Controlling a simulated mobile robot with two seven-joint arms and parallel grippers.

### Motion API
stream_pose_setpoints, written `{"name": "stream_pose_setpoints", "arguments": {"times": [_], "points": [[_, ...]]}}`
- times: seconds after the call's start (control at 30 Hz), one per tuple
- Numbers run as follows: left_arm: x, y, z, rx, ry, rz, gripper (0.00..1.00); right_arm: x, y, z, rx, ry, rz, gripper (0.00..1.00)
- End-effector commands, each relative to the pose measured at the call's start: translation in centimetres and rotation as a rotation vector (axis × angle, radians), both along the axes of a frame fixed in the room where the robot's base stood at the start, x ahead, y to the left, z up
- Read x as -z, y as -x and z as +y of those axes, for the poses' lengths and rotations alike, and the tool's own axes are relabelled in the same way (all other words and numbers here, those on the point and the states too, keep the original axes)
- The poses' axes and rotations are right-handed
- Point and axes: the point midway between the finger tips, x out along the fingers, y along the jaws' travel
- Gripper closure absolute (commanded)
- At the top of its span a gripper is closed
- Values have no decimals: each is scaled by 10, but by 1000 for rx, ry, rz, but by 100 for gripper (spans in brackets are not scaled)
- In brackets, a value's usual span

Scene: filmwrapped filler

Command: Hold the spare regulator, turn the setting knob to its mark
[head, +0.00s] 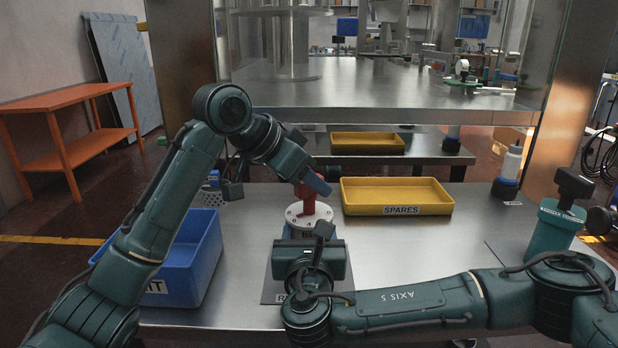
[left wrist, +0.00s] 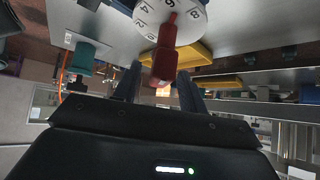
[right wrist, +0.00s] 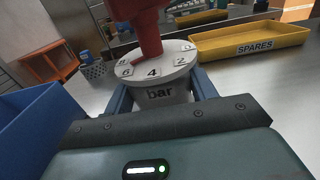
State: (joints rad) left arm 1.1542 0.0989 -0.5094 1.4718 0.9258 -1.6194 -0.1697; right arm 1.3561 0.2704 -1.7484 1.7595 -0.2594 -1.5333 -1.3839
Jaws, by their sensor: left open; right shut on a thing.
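The regulator (right wrist: 172,94) has a white cylindrical body marked "bar", a numbered white dial on top and a red setting knob (head: 305,203). It stands upright near the middle of the steel bench. My right gripper (right wrist: 162,88) is shut on the body, one blue finger on each side. My left gripper (head: 314,186) is at the knob from above. In the left wrist view, its open fingers (left wrist: 160,72) lie on either side of the red knob (left wrist: 163,55), with gaps showing. The knob's narrow pointer is near the 6 there; the exact setting is unclear.
A yellow SPARES tray (head: 360,209) sits behind and right of the regulator. A blue bin (head: 205,265) stands to the left. A grey labelled mat (head: 272,291) lies partly hidden under my right wrist.

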Motion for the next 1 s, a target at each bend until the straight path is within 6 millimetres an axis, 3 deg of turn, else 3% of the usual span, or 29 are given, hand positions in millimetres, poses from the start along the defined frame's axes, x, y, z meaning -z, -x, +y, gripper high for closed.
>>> {"name": "stream_pose_setpoints", "arguments": {"times": [0.23,0.73,1.0], "points": [[1,0,0,0,-1,1,59,3,1,0,0,1,7,75],[0,0,0,-1,0,-1,100,3,1,0,0,1,7,75],[0,0,0,-103,0,-3,100,3,1,0,0,2,7,75]]}}
